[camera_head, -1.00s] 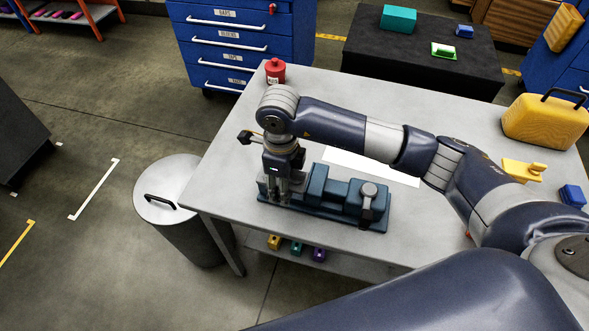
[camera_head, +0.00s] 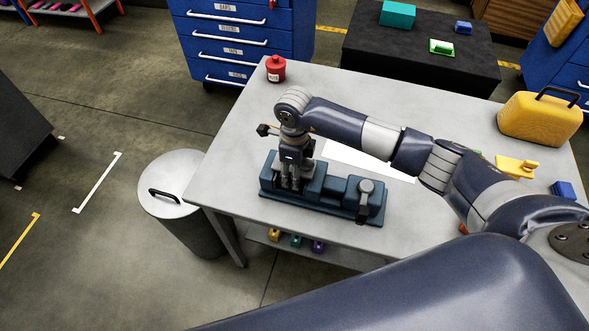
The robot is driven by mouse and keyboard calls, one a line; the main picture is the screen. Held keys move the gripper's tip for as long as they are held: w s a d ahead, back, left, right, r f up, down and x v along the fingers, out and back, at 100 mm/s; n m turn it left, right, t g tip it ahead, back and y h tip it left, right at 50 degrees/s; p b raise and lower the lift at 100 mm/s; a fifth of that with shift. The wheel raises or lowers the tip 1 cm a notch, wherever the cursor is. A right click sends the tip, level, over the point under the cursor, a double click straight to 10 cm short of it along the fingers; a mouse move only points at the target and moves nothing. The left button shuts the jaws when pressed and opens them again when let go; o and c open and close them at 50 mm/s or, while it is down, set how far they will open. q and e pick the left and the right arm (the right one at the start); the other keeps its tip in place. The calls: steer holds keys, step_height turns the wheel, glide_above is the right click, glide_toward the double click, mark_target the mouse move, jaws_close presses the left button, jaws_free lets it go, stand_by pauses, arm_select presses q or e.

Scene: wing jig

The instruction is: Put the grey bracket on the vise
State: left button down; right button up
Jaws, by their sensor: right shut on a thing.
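The blue-teal vise (camera_head: 335,189) stands near the front left of the grey worktable, with its handle at its right end. My right gripper (camera_head: 290,186) points down over the left part of the vise, by its jaws. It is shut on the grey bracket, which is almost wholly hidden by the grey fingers. I cannot tell whether the bracket touches the vise. My left gripper is not in view.
The worktable (camera_head: 236,128) also holds a red canister (camera_head: 275,70), a white sheet (camera_head: 358,164), a yellow case (camera_head: 540,118) and a yellow part (camera_head: 516,168). A lidded bin (camera_head: 172,184) stands left of the table. Table left of the vise is clear.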

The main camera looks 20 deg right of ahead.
steer(key=o, duration=0.9)
steer(key=shift+f, duration=0.15)
steer(key=o, duration=0.4)
steer(key=shift+r, duration=0.25)
steer(key=shift+w+r, duration=0.1)
steer(key=shift+r, duration=0.15)
step_height(320, 180, up, 11)
steer(key=b, duration=0.3)
steer(key=shift+f, duration=0.15)
steer(key=shift+r, duration=0.4)
